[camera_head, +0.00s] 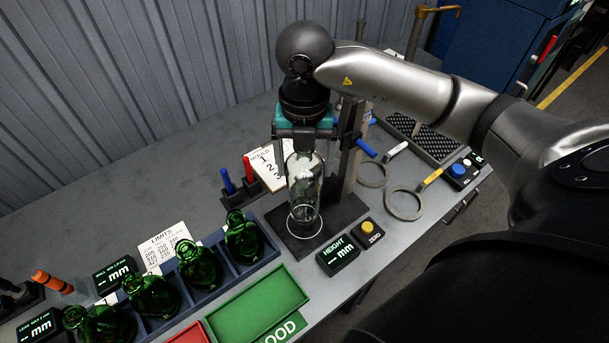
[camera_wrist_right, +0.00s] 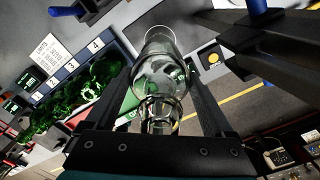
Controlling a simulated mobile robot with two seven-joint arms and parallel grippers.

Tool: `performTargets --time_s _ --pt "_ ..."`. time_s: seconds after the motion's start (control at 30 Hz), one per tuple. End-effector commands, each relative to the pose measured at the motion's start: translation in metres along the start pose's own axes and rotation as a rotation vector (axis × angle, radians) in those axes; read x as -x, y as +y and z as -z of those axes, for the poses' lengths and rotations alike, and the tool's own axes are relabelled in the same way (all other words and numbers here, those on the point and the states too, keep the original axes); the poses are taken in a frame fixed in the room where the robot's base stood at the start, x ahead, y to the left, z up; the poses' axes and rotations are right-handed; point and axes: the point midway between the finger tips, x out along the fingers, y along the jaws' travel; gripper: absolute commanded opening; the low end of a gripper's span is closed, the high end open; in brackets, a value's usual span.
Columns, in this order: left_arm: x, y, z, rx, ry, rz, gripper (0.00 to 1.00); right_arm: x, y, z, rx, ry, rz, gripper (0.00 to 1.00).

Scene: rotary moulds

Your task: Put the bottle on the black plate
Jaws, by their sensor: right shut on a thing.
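A clear glass bottle (camera_head: 304,185) hangs upright, neck up, in my right gripper (camera_head: 304,136). In the head view its base overlaps the black plate (camera_head: 340,217) at the foot of the height gauge; I cannot tell whether it touches the plate. In the right wrist view the bottle (camera_wrist_right: 160,72) lies between the two dark fingers of my right gripper (camera_wrist_right: 165,108), which are shut on its neck. My left gripper is not in view.
The gauge column (camera_head: 353,155) stands close right of the bottle. A HEIGHT display (camera_head: 338,254) and yellow ZERO button (camera_head: 368,229) sit in front. Several green bottles stand in a blue rack (camera_head: 265,258) at left. A green tray (camera_head: 258,305) lies in front, and ring gauges (camera_head: 405,205) lie right.

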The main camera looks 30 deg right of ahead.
Motion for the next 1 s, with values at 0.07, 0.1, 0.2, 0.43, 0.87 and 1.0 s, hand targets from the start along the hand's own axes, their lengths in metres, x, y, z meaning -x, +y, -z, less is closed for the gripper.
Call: performTargets --time_s 0.07,0.1,0.2,0.43,0.87,1.0 --pt "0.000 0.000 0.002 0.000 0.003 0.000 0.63 -0.010 0.000 0.001 0.001 0.002 0.000 0.00" --pt "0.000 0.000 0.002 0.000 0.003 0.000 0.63 -0.017 -0.001 0.001 0.001 0.003 0.002 0.00" --pt "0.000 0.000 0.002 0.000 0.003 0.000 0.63 -0.031 0.000 0.001 0.000 0.002 0.001 0.00" --pt "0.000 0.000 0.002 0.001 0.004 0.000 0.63 -0.040 0.000 0.000 0.002 -0.002 -0.002 0.00" --pt "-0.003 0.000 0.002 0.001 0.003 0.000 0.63 -0.043 0.000 0.001 0.001 0.001 0.000 1.00" --pt "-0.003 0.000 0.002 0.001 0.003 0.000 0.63 -0.043 0.000 0.001 0.001 0.001 0.000 1.00"
